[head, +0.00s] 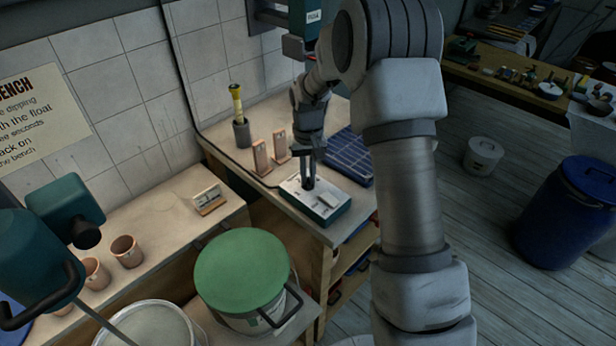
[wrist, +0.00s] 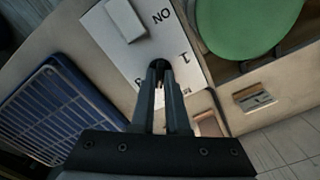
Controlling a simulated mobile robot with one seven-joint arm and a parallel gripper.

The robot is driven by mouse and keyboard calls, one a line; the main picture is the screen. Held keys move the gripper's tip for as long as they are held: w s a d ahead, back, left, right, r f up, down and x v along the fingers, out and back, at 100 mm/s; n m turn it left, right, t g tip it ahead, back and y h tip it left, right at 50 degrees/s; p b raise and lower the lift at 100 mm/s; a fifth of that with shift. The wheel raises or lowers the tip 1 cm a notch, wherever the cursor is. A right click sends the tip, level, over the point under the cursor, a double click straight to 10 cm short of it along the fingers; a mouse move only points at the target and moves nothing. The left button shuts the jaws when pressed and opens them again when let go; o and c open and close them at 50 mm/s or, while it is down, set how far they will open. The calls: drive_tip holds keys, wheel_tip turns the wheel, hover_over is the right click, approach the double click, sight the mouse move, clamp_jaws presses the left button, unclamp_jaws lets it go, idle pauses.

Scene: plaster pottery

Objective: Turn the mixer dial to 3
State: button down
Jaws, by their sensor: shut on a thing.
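The mixer control box (head: 328,206) has a white top and dark teal sides and sits on the bench near its front edge. Its white top panel also shows in the wrist view (wrist: 173,38), with partly readable lettering and a raised white block (wrist: 126,19). My gripper (head: 308,184) points down onto the panel. In the wrist view my gripper (wrist: 160,70) is shut on a small dark knob, the dial (wrist: 158,66), at the panel. The fingers cover most of the dial, and I cannot read which number it points at.
A blue rack (head: 347,155) lies behind the box. Two pinkish upright blocks (head: 262,157) and a dark cup (head: 241,132) with a yellow tool stand to the left. A green-lidded bucket (head: 241,268) stands in front. A small card on a stand (head: 209,199) is on the left bench.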

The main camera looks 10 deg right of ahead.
sight(308, 180)
drive_tip(key=shift+m, duration=1.1)
drive_tip(key=c, duration=0.9)
unclamp_jaws()
wheel_tip(308, 180, up, 18)
drive_tip(key=shift+f+p, duration=0.25)
drive_tip(key=shift+p, duration=0.05)
